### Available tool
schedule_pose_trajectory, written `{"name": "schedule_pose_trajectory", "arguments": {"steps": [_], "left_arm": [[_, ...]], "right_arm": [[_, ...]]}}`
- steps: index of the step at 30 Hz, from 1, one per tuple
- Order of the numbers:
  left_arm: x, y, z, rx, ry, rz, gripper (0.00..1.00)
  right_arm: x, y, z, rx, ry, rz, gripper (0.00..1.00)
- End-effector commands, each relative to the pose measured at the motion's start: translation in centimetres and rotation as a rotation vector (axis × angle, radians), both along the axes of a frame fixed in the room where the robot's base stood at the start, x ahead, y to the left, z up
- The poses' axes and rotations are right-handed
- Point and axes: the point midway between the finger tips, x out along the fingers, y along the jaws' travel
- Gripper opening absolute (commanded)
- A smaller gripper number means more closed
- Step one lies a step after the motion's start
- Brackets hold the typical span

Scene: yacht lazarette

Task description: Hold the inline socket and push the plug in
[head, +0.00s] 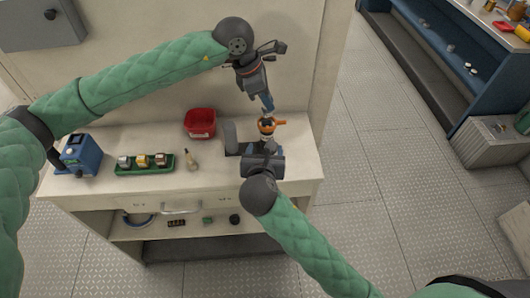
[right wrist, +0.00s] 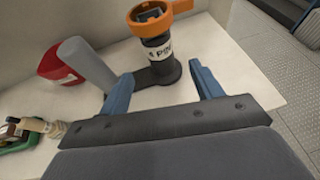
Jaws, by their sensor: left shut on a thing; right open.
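The inline socket (head: 266,127) stands upright on the bench, with an orange ring and side lever on top. The right wrist view shows its dark body and white label (right wrist: 159,52). My left gripper (head: 267,106) comes down from above the socket. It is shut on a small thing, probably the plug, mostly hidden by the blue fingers. Whether that thing touches the socket is unclear. My right gripper (right wrist: 163,80) is open, its blue fingers spread to either side of the socket's lower body, which is a little beyond the fingertips.
A grey upright plate (head: 230,136) stands left of the socket, with a red bin (head: 200,123) behind it. Further left are a green tray (head: 145,163) of small parts, a bulb-like item (head: 191,159) and a blue device (head: 78,154). The bench's right end (head: 303,150) is clear.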

Motion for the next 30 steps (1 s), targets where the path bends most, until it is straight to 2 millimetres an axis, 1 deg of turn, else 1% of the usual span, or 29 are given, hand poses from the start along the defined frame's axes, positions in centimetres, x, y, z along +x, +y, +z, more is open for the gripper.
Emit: {"name": "schedule_pose_trajectory", "arguments": {"steps": [12, 18, 24, 30], "left_arm": [[0.0, 0.0, 0.0, 0.0, 0.0, 0.0, 0.0], [0.0, 0.0, 0.0, 0.0, 0.0, 0.0, 0.0], [0.0, 0.0, 0.0, 0.0, 0.0, 0.0, 0.0], [0.0, 0.0, 0.0, 0.0, 0.0, 0.0, 0.0]], "right_arm": [[5.9, -1.0, -2.5, 0.003, 0.001, -0.002, 0.65], [8.4, -1.4, -3.5, 0.002, 0.0, -0.002, 0.65], [9.6, -1.6, -4.0, 0.003, -0.001, 0.0, 0.65], [9.8, -1.6, -4.1, 0.003, -0.001, 0.0, 0.65]]}}
